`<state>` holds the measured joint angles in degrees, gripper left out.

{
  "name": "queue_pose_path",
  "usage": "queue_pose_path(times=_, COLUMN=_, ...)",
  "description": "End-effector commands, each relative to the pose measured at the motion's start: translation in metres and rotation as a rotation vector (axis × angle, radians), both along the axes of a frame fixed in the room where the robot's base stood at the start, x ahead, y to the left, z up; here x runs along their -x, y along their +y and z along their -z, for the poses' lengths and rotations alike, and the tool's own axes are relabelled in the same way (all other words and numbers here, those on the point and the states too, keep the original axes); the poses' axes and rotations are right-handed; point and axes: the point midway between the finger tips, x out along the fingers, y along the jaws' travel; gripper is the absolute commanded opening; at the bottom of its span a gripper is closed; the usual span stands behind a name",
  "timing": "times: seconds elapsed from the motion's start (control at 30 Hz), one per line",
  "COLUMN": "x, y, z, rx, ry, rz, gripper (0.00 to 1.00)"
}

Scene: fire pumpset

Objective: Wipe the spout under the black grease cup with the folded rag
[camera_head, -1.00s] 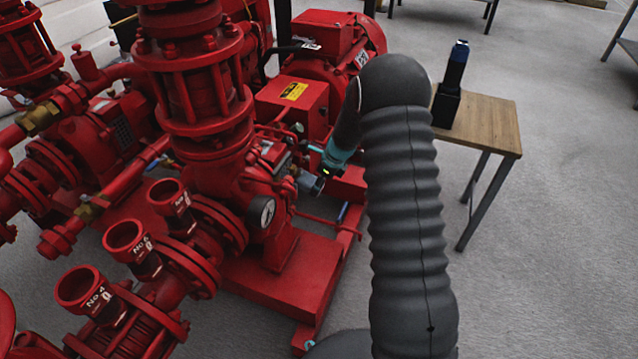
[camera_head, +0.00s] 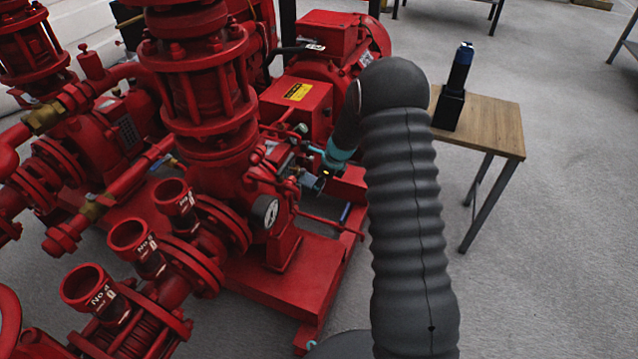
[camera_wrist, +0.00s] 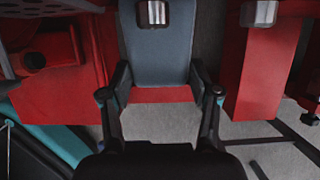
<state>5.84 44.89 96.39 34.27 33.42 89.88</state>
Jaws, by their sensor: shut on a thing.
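My gripper (camera_wrist: 161,97) is shut on the folded rag (camera_wrist: 160,58), a blue-grey pad held upright between the two black fingers in the wrist view. In the head view my gripper (camera_head: 322,180) is small and dark beside the red pump's bearing housing, and the rag (camera_head: 308,181) shows as a small blue-grey patch. A small pale metal piece with a dark face (camera_wrist: 154,12) overlaps the rag's top in the wrist view, and a similar one (camera_wrist: 258,12) is to its right. I cannot tell which is the spout, or whether the rag touches it. I cannot make out the black grease cup.
Red pump casing (camera_head: 208,150), a pressure gauge (camera_head: 264,212) and a red motor (camera_head: 335,45) crowd the gripper. A red base frame (camera_head: 285,285) lies below. A wooden table (camera_head: 490,125) with a black holder (camera_head: 448,108) stands right. Grey floor is open at right.

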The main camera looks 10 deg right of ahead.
Motion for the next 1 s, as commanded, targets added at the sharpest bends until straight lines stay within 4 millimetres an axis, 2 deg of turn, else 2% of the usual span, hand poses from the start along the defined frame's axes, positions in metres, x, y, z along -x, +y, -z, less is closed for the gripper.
queue_pose_path(times=0.43, x=0.002, y=-0.002, z=0.009, rx=-0.001, ry=0.001, rz=0.001, gripper=0.41)
queue_pose_path(times=1.0, x=0.023, y=-0.035, z=0.009, rx=0.0, ry=0.001, rz=0.002, gripper=0.41)
